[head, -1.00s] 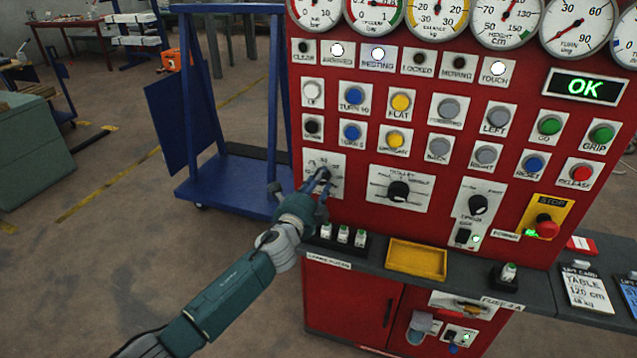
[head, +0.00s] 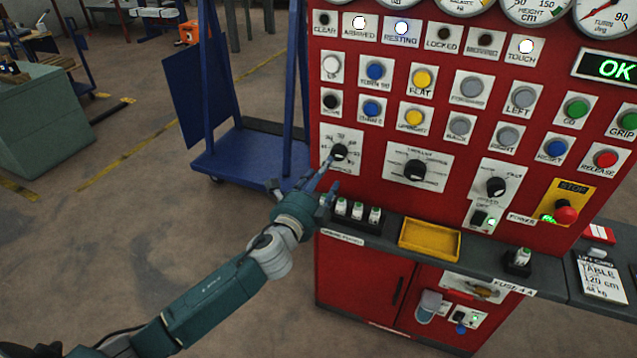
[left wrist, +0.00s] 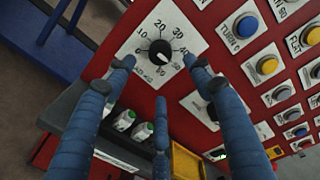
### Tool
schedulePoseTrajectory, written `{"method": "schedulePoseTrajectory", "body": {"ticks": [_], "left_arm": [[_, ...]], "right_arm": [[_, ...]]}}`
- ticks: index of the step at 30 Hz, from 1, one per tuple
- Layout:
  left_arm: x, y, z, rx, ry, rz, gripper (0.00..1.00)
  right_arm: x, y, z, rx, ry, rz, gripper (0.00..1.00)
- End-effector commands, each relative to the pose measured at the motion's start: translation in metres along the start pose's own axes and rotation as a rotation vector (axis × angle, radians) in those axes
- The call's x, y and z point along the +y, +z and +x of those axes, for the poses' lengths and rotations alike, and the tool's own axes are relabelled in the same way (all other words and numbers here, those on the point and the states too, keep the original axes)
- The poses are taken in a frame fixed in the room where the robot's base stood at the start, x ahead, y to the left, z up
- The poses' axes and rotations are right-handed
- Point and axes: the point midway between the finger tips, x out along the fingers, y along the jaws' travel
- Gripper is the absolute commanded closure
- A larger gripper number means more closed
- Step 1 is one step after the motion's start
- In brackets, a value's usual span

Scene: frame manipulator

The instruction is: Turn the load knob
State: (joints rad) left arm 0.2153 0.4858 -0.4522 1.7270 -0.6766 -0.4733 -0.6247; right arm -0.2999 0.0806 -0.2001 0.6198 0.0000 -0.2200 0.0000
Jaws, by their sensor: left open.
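The load knob (head: 340,152) is a black round knob on a white plate with a printed scale, at the left of the red panel. In the left wrist view the gripper's fingertips (left wrist: 158,75) lie to either side of and below the knob, with nothing held. My right gripper is not in view.
Another black knob (head: 414,170) is right of the load knob, with rows of buttons above. Below are a ledge with small green-topped switches (head: 357,210) and a yellow tray (head: 429,240). A red stop button (head: 565,211) is at right. A blue cart (head: 235,160) stands left.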

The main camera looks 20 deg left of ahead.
Motion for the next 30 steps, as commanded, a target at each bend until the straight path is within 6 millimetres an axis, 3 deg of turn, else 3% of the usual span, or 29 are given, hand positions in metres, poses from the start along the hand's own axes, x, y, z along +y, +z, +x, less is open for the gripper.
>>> {"method": "schedulePoseTrajectory", "body": {"ticks": [3,7,23,26,29,30], "left_arm": [[0.000,0.000,-0.018,0.000,0.000,0.001,0.47],[0.000,0.000,-0.028,-0.001,-0.001,0.001,0.47],[0.003,0.000,-0.030,-0.001,0.004,-0.003,0.47],[0.025,-0.001,-0.030,-0.001,0.045,-0.036,0.47],[0.076,-0.004,-0.032,-0.006,0.135,-0.115,0.47],[0.104,-0.005,-0.035,-0.011,0.184,-0.157,0.47]], "right_arm": [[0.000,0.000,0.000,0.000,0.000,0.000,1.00],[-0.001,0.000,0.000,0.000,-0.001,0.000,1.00],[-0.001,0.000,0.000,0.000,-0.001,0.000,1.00],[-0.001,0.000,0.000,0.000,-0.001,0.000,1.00],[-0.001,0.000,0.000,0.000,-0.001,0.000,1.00],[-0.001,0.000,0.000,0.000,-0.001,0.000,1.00]]}}
